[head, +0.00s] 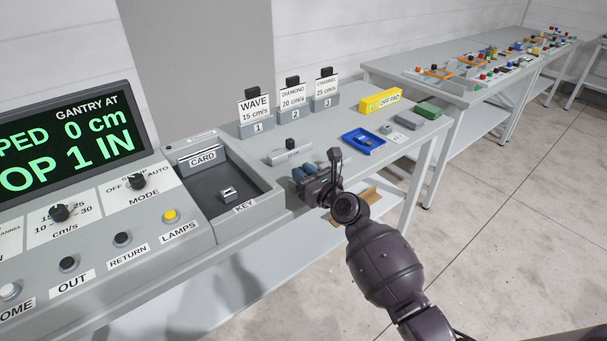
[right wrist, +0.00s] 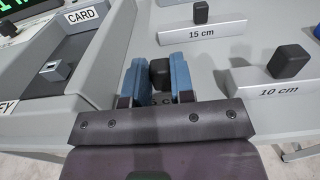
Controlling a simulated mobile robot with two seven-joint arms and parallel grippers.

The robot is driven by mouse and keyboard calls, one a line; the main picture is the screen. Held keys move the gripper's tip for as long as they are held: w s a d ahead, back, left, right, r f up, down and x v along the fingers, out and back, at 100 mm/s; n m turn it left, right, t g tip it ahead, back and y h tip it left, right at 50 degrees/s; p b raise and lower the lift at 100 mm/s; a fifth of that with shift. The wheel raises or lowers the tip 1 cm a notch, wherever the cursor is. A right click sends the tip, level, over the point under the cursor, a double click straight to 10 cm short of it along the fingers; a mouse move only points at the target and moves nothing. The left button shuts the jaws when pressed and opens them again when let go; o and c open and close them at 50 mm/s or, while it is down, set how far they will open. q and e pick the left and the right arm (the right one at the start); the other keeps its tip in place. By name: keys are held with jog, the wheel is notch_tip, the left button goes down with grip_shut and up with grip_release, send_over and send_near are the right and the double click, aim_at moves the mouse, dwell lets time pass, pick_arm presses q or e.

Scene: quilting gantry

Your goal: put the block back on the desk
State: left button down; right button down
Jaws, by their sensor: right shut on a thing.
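My right gripper (head: 310,181) is low over the front part of the grey desk (head: 368,170), to the right of the control box. In the right wrist view its blue fingers are closed on the black knob (right wrist: 160,72) of a block. A grey block marked 15 cm (right wrist: 203,31), with a black knob, stands beyond the fingers. It also shows in the head view (head: 290,155). A similar 10 cm block (right wrist: 279,88) stands to the right. My left gripper is not in view.
The open tray with the CARD and KEY labels (head: 262,193) has raised walls left of the gripper. Cards labelled WAVE (head: 256,108), DIAMOND and CHANNEL stand behind. A blue tray (head: 351,139) and a yellow box (head: 381,101) lie to the right.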

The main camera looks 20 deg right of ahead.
jog(key=shift+f, duration=0.1)
jog(key=c, duration=1)
grip_release()
